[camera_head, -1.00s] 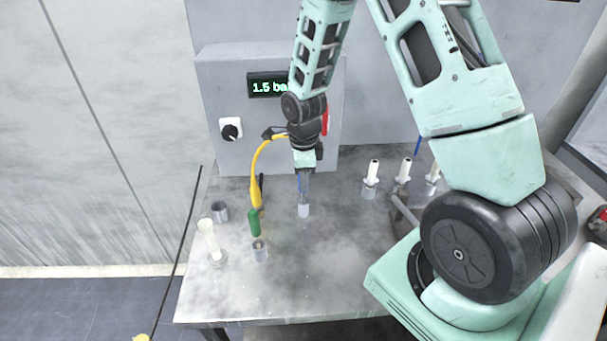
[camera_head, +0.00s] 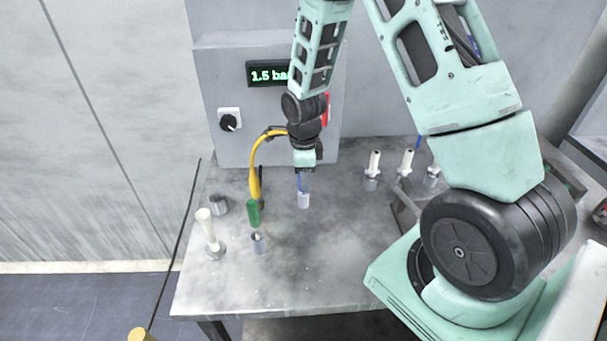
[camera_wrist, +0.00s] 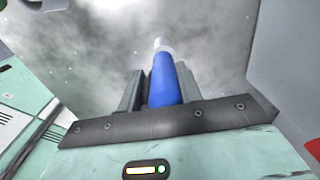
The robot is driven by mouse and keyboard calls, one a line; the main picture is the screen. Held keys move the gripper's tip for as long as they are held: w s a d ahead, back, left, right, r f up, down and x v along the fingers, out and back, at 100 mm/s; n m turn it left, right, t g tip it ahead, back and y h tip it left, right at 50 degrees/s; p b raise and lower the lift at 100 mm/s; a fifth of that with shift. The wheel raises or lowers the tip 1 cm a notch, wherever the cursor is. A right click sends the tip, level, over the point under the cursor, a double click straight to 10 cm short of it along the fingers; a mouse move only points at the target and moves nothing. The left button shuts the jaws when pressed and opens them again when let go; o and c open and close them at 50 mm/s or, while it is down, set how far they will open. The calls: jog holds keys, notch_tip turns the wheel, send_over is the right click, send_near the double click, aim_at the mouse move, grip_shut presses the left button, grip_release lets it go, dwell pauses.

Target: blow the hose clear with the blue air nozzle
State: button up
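My gripper (camera_head: 303,177) points down over the table, its fingers shut around a blue cylindrical nozzle. In the wrist view the blue nozzle (camera_wrist: 163,83) sits between the two dark fingers, with a pale, part-clear end. In the head view a pale grey cylinder (camera_head: 303,200) shows at its lower end; whether it touches the table I cannot tell. A yellow hose (camera_head: 255,170) loops down to the left of my gripper. Its green end (camera_head: 253,213) hangs above or just behind a small grey cup (camera_head: 259,242).
Several white pieces (camera_head: 374,163) stand in grey holders at the back right; another (camera_head: 206,228) stands at the left, near an empty-looking grey cup (camera_head: 219,204). A grey control box (camera_head: 225,85) behind has a knob and a display reading 1.5. The table's (camera_head: 300,285) front middle is clear.

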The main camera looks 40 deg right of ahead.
jog(key=o, duration=0.5)
notch_tip(320, 180, up, 17)
jog(key=b, duration=0.3)
jog(key=shift+s+a+r, duration=0.2)
jog(key=shift+s+a, duration=0.05)
jog(key=shift+s, duration=0.1)
